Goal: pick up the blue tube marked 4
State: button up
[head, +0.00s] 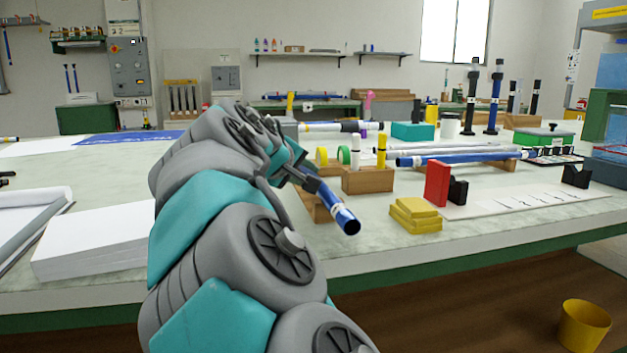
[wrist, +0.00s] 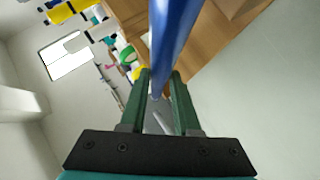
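A blue tube (head: 343,217) with a white band near its open end slants down toward the table's front edge in the head view. My gripper (head: 308,182) is at its upper visible part, and my arm hides the rest. In the wrist view the blue tube (wrist: 172,35) runs between the two green fingers of my gripper (wrist: 161,78), which close on both its sides. No number is readable on it. Whether its lower end touches the wooden rack (head: 320,207) behind it is unclear. Another long blue tube (head: 440,159) lies farther right.
A wooden block (head: 368,180) with white and yellow rods stands just right of the held tube. White sheets (head: 95,240) are stacked at left. Dark and blue rods (head: 495,103) stand upright at the back.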

grip_shut()
dwell(0.3)
